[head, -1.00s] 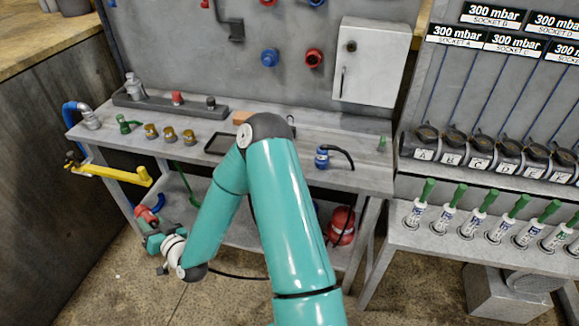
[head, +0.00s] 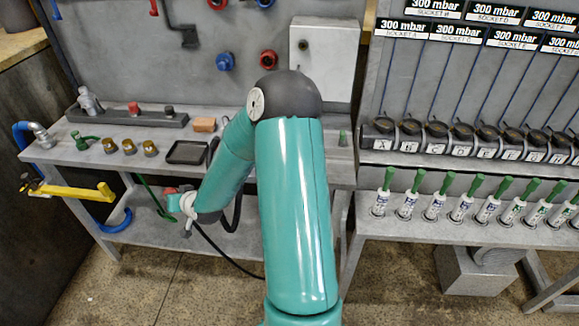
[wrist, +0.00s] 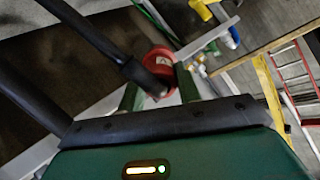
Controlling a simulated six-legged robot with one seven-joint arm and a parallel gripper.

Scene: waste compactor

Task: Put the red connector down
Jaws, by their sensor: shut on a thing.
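The red connector (wrist: 158,62) is between the green fingertips of my gripper (wrist: 160,90) in the wrist view, with a dark hose or bar running up to it. My gripper is shut on it. In the head view my gripper (head: 176,203) is small and partly hidden by my wrist. It is below the workbench top's front edge, near the lower shelf (head: 135,228), with a bit of the red connector (head: 168,190) showing. I cannot tell whether the connector touches anything below it.
The workbench top (head: 60,148) holds brass fittings (head: 130,147), a black tray (head: 187,152) and an orange-brown block (head: 205,124). My arm hides the bench's middle right.

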